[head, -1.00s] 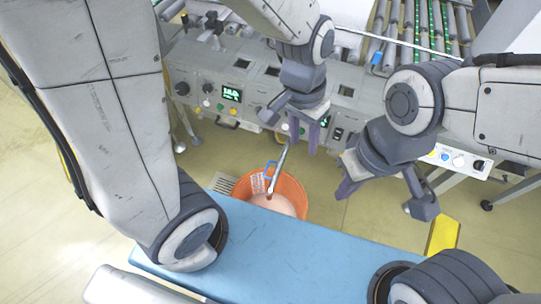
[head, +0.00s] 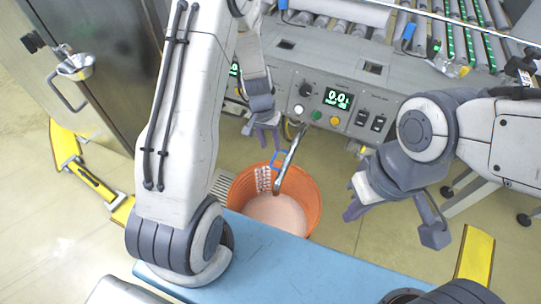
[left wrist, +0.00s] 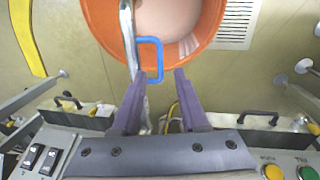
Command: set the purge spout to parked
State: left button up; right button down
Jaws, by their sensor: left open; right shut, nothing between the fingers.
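The purge spout (head: 289,160) is a metal tube coming down from the machine's front, its end over the orange bucket (head: 318,190). It carries a blue loop handle (head: 278,158), also seen in the left wrist view (left wrist: 161,60). My left gripper (head: 262,138) is open just above and left of the handle in the head view. In the left wrist view its fingertips (left wrist: 160,74) lie either side of the handle's near end; I cannot tell whether they are at its depth. My right gripper (head: 350,212) is shut and empty, right of the bucket.
The machine's control panel (head: 305,90), with a display, buttons and switches, stands behind the bucket. A roller conveyor (head: 460,40) lies beyond it. A blue surface (head: 270,255) is in front. A steel cabinet (head: 100,45) and a yellow barrier (head: 95,180) are at left.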

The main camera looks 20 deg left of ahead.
pick_arm(q)
jog(key=f, duration=0.1)
jog(key=f+b, duration=0.1)
jog(key=f, duration=0.3)
jog(key=shift+d+f+b, duration=0.15)
jog(key=shift+d+b, duration=0.2)
jog(key=shift+d, duration=0.05)
grip_shut()
dwell(1.0)
